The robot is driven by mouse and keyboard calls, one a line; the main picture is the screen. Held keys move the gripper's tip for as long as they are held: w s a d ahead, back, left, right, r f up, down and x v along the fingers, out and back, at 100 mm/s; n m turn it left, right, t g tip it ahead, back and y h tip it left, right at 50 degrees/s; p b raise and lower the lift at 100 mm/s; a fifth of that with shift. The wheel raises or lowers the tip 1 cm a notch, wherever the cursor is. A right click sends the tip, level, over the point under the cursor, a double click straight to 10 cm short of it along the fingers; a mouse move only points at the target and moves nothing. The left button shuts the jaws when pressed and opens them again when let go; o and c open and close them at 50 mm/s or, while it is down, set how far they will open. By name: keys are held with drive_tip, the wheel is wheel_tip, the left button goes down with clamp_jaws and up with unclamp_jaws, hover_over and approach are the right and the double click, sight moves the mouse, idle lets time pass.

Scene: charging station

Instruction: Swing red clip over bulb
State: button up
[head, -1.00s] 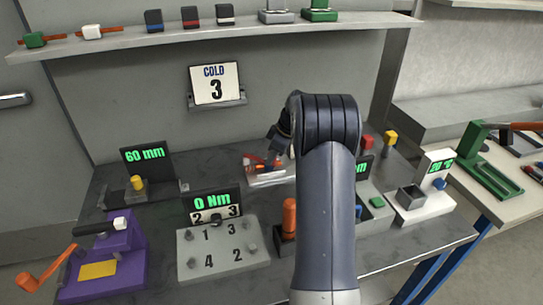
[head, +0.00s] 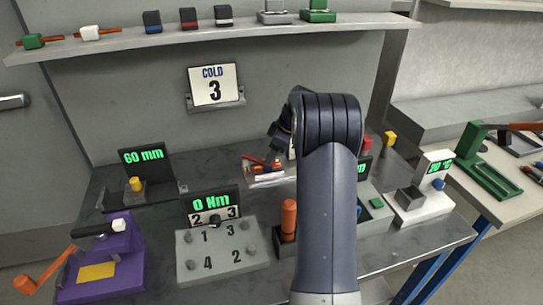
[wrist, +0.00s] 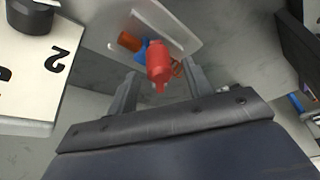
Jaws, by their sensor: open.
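In the wrist view a red piece (wrist: 160,62), which I take to be the red clip, has a rounded body, a small pointed tip and a thin loop at its side. It shows between the fingers of my gripper (wrist: 160,72), which is open; I see no grip on it. Blue and orange parts (wrist: 129,41) sit just behind it, over a pale tray (wrist: 182,22). In the head view the tray (head: 270,180) lies mid-bench with red and orange parts on it, partly hidden by my arm. I cannot make out a bulb for certain.
A grey numbered block (head: 222,258) with a "0 Nm" display stands left of my arm. An orange-handled tool (head: 289,218) stands close beside my arm. A purple crank fixture (head: 120,250) is at left, a white fixture (head: 425,205) at right. A shelf (head: 180,37) runs above.

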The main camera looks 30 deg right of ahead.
drive_tip(key=v, duration=0.9)
drive_tip(key=x, duration=1.1)
drive_tip(key=shift+s+a+r, duration=0.1)
drive_tip(key=shift+s+a, duration=0.05)
drive_tip(key=shift+a, duration=0.05)
drive_tip(key=shift+d, duration=0.1)
